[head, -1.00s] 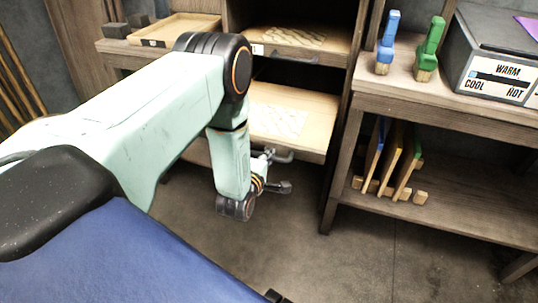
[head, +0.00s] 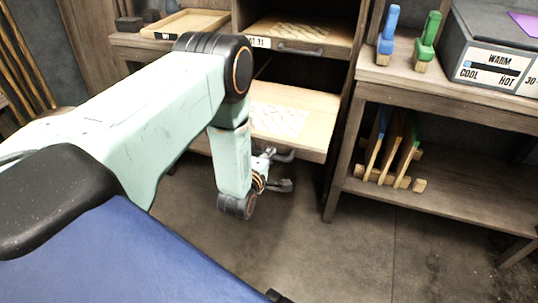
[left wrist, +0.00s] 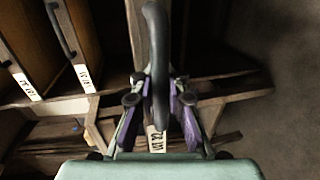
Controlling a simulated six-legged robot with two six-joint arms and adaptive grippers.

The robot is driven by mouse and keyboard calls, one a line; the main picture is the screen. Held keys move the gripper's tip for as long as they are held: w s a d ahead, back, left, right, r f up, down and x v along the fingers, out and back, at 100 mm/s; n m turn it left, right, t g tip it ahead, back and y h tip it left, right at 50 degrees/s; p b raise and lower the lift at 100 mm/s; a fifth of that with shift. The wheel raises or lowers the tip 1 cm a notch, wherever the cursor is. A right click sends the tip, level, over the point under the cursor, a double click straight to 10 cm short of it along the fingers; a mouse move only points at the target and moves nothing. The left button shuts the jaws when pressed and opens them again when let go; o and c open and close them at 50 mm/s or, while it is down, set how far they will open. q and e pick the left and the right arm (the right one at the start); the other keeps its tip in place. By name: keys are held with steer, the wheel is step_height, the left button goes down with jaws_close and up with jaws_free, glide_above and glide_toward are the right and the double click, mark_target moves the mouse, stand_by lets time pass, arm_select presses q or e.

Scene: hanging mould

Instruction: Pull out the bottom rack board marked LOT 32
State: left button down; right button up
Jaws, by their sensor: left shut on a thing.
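The bottom rack board (head: 315,112) is a pale wooden board with a light patterned patch on top. It sticks out of the rack, below an upper board (head: 325,35). My left gripper (head: 272,171) is at its front edge, shut on the dark bar handle (head: 285,156). In the left wrist view the handle (left wrist: 155,45) runs between the purple-padded fingers of the left gripper (left wrist: 160,105). A white label (left wrist: 157,140) shows between the fingers, partly hidden and hard to read. My left arm hides the board's left part. My right gripper is not in view.
The upper board's label (head: 258,43) ends in 31. A rack post (head: 340,170) stands right of the bottom board. A bench (head: 450,90) at right holds brushes and a grey WARM/COOL/HOT box (head: 495,55). The floor (head: 320,240) in front is clear.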

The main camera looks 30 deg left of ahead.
arm_select(q)
steer(key=shift+w+a+r, duration=0.1)
steer(key=shift+w+r, duration=0.1)
steer(key=shift+w, duration=0.1)
steer(key=c, duration=1.5)
jaws_free()
steer(key=shift+s, duration=0.1)
steer(key=shift+o, duration=0.8)
steer(key=shift+f, duration=0.15)
steer(key=shift+s, duration=0.1)
steer(key=v, duration=1.2)
